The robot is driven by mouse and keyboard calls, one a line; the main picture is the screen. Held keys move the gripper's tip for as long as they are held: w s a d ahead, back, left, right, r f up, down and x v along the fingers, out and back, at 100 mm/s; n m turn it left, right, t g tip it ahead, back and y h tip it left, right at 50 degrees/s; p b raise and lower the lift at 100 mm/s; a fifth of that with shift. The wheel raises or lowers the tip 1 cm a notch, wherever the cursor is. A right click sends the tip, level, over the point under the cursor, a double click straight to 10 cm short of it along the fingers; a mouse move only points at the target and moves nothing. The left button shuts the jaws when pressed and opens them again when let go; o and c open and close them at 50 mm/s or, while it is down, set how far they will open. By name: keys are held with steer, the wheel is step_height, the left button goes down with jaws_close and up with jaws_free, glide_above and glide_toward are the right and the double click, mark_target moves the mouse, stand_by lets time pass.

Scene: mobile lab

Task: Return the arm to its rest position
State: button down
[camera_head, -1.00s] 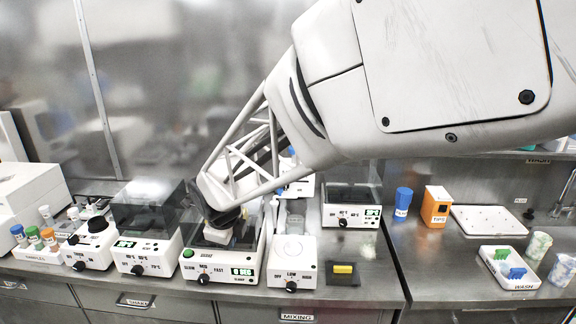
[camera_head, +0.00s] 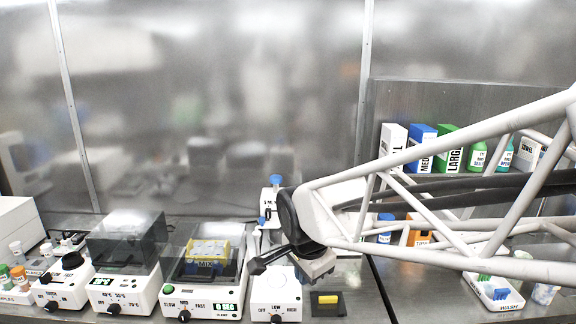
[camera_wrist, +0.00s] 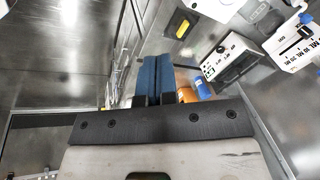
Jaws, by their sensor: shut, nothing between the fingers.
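My pale lattice arm reaches in from the right of the head view and covers part of the right-hand bench and the shelf.
The shaker (camera_head: 207,304) carries a yellow rack (camera_head: 208,250). A low-high device (camera_head: 277,292) and a dark pad with a yellow block (camera_head: 328,299) stand to its right. A lidded heater (camera_head: 125,291) is left. Boxes such as the blue one (camera_head: 421,146) fill the back-right shelf.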

steer(key=s+d+n, duration=1)
steer(key=s+d, duration=0.5)
steer(key=s, duration=0.1)
steer(key=shift+s+r+n+g, duration=0.15)
steer(key=shift+r+n+g, duration=0.15)
steer(key=shift+r, duration=0.05)
